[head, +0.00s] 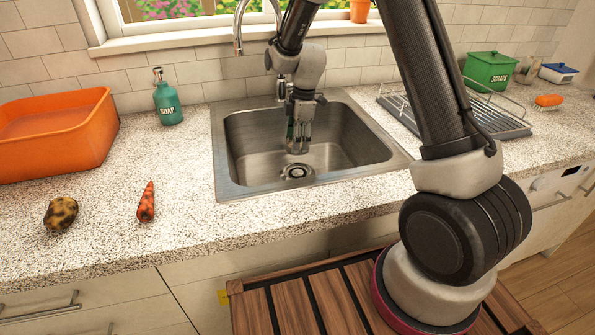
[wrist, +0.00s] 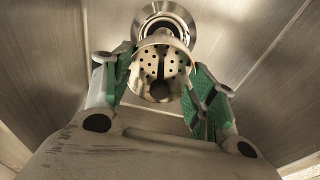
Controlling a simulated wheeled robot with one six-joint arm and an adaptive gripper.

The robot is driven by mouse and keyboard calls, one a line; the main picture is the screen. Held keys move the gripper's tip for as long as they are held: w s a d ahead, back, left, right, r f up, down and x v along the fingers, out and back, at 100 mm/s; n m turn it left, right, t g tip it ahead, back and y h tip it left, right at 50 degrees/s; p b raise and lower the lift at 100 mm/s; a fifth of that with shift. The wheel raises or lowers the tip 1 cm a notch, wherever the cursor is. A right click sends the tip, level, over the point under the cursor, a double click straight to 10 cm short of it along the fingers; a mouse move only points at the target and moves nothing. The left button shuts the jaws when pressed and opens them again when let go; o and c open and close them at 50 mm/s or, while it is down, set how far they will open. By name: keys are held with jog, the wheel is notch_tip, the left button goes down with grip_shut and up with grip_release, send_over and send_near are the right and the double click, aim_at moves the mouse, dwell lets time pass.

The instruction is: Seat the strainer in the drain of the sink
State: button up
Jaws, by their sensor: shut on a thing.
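The metal strainer (wrist: 158,68), a perforated cup, is between the green-padded fingers of my gripper (wrist: 158,88) in the wrist view. My gripper (head: 298,147) is shut on it and points down inside the sink (head: 238,150) in the head view. The drain (head: 297,171) is a dark round hole with a metal ring in the sink floor, just in front of and below my gripper. In the wrist view the drain ring (wrist: 165,20) shows beyond the strainer, which partly overlaps it. I cannot tell the exact height of the strainer above the floor.
The faucet (head: 240,25) stands behind the sink. A soap bottle (head: 167,98), an orange tub (head: 55,135), a potato (head: 61,212) and a carrot (head: 146,202) are to the left.

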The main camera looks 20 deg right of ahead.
notch_tip(320, 180, down, 9)
jog(key=shift+f, duration=0.1)
dwell(0.3)
jog(key=o, duration=1)
jog(key=shift+f, duration=0.15)
jog(key=r, duration=0.4)
jog(key=d+r, duration=0.1)
jog(key=r, duration=0.7)
jog(key=shift+d+r, duration=0.2)
jog(key=shift+d, duration=0.05)
jog(key=s+d+r+m+t, duration=0.1)
jog(key=s+d+r+m, duration=0.3)
jog(key=s+r, duration=0.4)
jog(key=s+d+r+m+t, duration=0.1)
jog(key=s+d+r+m, duration=0.4)
jog(key=r, duration=0.5)
jog(key=s+d+r+m+t, duration=0.1)
jog(key=s+m, duration=0.3)
jog(key=s, duration=0.5)
jog(key=s+d+r+m+t+h, duration=0.1)
jog(key=s+m, duration=0.4)
jog(key=s, duration=0.5)
jog(key=shift+d+r, duration=0.85)
jog(key=shift+d, duration=0.35)
